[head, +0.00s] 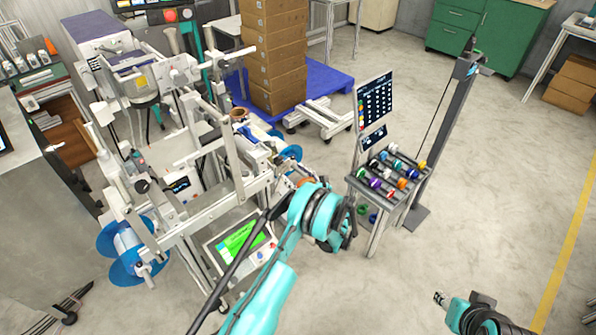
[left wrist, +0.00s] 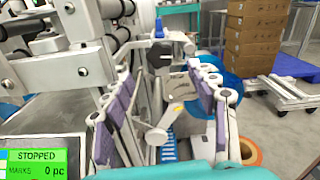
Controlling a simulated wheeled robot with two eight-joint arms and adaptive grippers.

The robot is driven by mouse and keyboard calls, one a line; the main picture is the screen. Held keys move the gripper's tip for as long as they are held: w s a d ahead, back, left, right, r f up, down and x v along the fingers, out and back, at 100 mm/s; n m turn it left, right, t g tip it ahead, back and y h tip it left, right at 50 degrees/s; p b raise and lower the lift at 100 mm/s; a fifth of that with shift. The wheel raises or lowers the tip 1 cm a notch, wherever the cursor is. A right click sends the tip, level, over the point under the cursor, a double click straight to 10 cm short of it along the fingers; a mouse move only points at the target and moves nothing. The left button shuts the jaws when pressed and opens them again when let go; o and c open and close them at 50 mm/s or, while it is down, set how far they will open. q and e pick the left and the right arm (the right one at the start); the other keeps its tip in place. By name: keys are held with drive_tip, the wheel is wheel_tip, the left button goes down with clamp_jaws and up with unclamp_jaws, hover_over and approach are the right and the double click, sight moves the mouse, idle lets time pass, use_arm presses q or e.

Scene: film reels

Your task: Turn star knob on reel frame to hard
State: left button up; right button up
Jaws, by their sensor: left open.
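The reel frame (head: 222,195) is a pale metal machine with blue reels at the left of the head view. In the left wrist view a dark knob-like part (left wrist: 159,58) sits on the frame, below a small blue piece; I cannot tell surely whether it is the star knob. My left gripper (left wrist: 164,82) is open, its purple-padded fingers spread left and right of that part in the picture, with nothing held. In the head view the teal wrist hides most of it. Part of my right gripper (head: 441,299) shows at the lower right; its jaw state is unclear.
A green-lit screen (head: 240,240) stands near my left arm; it reads STOPPED in the left wrist view. A rack of coloured rolls (head: 388,178) stands right of my wrist. Stacked cartons (head: 275,55) stand on a blue pallet behind. Floor at right is open.

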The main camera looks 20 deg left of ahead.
sight(280, 162)
use_arm(q)
drive_tip(key=b+x, duration=0.2)
drive_tip(key=x, duration=0.4)
drive_tip(key=shift+a+f, duration=0.15)
drive_tip(key=shift+a, duration=0.05)
drive_tip(key=shift+w+a, duration=0.35)
drive_tip(key=shift+a, duration=0.15)
drive_tip(key=c, duration=1.1)
